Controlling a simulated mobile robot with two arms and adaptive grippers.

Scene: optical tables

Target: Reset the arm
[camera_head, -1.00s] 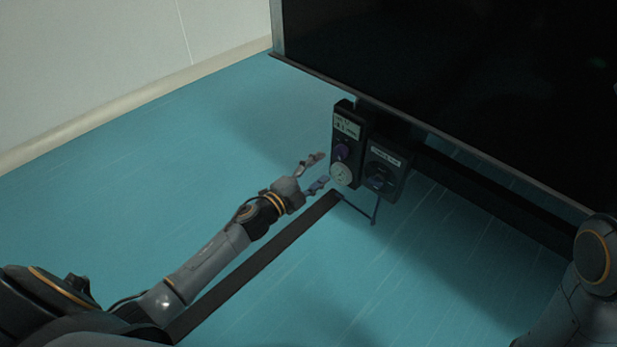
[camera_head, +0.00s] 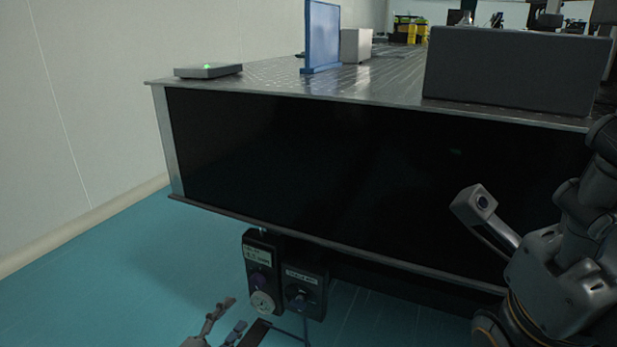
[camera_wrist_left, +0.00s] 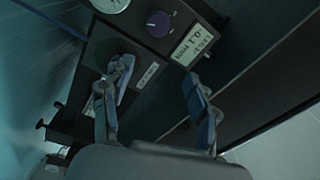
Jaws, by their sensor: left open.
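My left gripper (camera_head: 226,325) shows at the bottom edge of the head view, with its fingers apart and nothing between them. It is below and left of a dark control box (camera_head: 262,272) with a display, a purple knob and a round pale dial. In the left wrist view the open fingers (camera_wrist_left: 158,100) point toward this box, whose purple knob (camera_wrist_left: 158,24) and display (camera_wrist_left: 194,45) show beyond them. Part of my right arm stands at the right of the head view; its gripper is not clearly visible.
A second dark box (camera_head: 303,290) with a knob hangs beside the first, under the optical table (camera_head: 330,170). On the table top are a flat grey device (camera_head: 208,71) with a green light, a blue panel (camera_head: 322,38) and a large grey box (camera_head: 515,70). Blue floor is clear at left.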

